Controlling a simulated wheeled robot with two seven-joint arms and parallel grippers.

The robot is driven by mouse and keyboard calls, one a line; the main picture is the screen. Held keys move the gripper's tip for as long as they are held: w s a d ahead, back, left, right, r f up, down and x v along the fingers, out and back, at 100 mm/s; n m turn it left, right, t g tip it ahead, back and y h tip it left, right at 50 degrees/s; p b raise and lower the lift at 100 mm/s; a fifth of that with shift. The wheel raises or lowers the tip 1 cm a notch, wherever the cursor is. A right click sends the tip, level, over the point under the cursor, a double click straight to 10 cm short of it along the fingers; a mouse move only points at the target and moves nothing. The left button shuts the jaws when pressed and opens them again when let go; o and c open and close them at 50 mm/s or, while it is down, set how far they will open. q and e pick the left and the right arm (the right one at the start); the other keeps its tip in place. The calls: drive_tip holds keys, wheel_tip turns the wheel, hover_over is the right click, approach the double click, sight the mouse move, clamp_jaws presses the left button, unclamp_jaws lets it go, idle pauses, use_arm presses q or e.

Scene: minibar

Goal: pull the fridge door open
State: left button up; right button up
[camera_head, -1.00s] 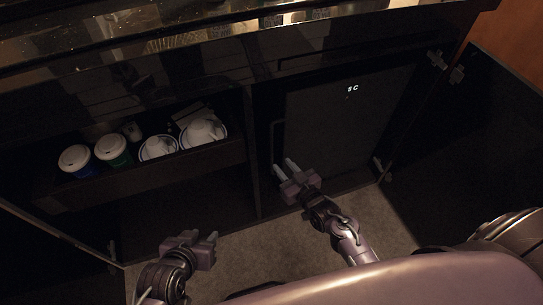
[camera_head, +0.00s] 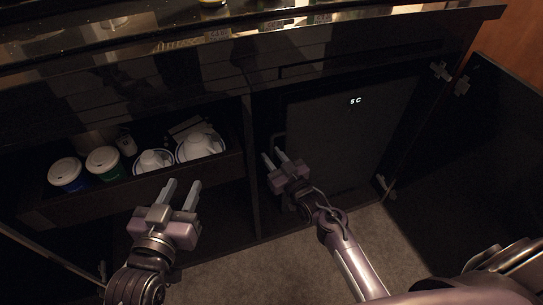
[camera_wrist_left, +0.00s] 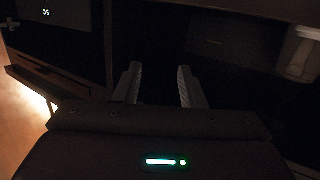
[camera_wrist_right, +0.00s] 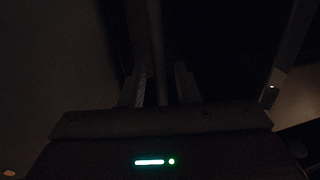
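The dark fridge door (camera_head: 345,135) with a lit "5C" display is shut inside the right cabinet bay; its display also shows in the left wrist view (camera_wrist_left: 46,12). A thin vertical handle (camera_head: 277,143) runs along the door's left edge. My right gripper (camera_head: 276,158) is open at the lower part of this handle. In the right wrist view the handle bar (camera_wrist_right: 156,50) runs between the two apart fingers; contact is too dark to tell. My left gripper (camera_head: 184,190) is open and empty, in front of the left cabinet bay.
A drawer (camera_head: 130,190) at the left holds two lidded cups (camera_head: 67,173) and white crockery (camera_head: 200,145). The cabinet door (camera_head: 470,160) stands open at the right. A black counter (camera_head: 200,60) overhangs above. Carpet (camera_head: 260,270) is free in front.

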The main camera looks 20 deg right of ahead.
use_arm(q)
drive_tip(key=shift+w+r+t+h, duration=0.15)
drive_tip(key=shift+r+t, duration=0.2)
drive_tip(key=shift+r, duration=0.35)
drive_tip(key=shift+w+r+t+h, duration=0.15)
drive_tip(key=shift+r+t, duration=0.2)
drive_tip(key=shift+r, duration=0.3)
use_arm(e)
drive_tip(key=shift+w+a, duration=0.15)
drive_tip(key=shift+w, duration=0.45)
drive_tip(key=shift+c, duration=0.4)
clamp_jaws()
